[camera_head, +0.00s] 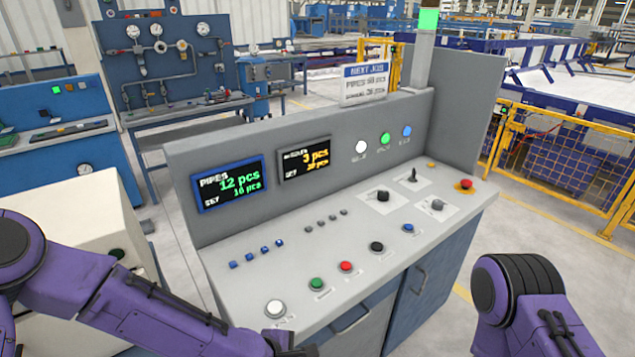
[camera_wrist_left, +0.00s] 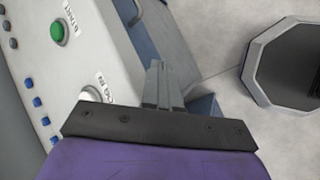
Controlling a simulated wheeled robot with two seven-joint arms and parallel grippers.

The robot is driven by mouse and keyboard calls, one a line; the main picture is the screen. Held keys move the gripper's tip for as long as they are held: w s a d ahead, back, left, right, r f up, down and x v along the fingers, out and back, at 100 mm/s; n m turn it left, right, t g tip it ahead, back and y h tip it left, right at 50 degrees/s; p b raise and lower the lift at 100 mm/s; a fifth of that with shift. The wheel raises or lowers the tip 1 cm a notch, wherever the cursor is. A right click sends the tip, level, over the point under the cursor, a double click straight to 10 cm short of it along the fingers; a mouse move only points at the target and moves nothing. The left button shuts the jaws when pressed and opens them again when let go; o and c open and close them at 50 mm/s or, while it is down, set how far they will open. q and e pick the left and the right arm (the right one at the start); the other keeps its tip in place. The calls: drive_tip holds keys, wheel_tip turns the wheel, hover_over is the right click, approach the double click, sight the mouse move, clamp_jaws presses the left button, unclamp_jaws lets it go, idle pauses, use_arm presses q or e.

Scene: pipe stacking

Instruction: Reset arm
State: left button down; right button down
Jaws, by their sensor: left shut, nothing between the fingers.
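My left arm (camera_head: 150,315) reaches in from the lower left of the head view, and its end is at the bottom edge by the console's front left corner. In the left wrist view my left gripper (camera_wrist_left: 163,85) is shut and empty, just off the front edge of the control console (camera_wrist_left: 110,50). A white button (camera_head: 275,308) is close to the arm's end; in the wrist view it is partly hidden behind the gripper mount. A green button (camera_head: 316,284) is farther along the panel. My right arm (camera_head: 525,295) shows at the lower right; its gripper is out of view.
The console (camera_head: 300,250) carries several buttons, knobs, a red emergency button (camera_head: 466,184) and two displays (camera_head: 229,183). A cream cabinet (camera_head: 75,225) stands at the left. Yellow fencing (camera_head: 560,160) is at the right. Floor is open right of the console.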

use_arm(q)
drive_tip(key=s+a+f+m+g+y+b, duration=0.1)
drive_tip(key=s+a+f+m+y+b, duration=0.15)
drive_tip(key=s+a+f, duration=0.55)
drive_tip(key=s+a+f+m+g+y+b, duration=0.1)
drive_tip(key=s+a+f+m+y+b, duration=0.3)
drive_tip(key=f, duration=0.6)
drive_tip(key=s+a+f+m+y+b, duration=0.1)
drive_tip(key=s+a+f+m+y, duration=0.1)
drive_tip(key=s+a, duration=0.7)
drive_tip(key=a+f+m, duration=0.1)
drive_tip(key=a+f, duration=0.1)
drive_tip(key=a, duration=0.2)
drive_tip(key=shift+s+a+f, duration=0.25)
drive_tip(key=shift+s, duration=0.05)
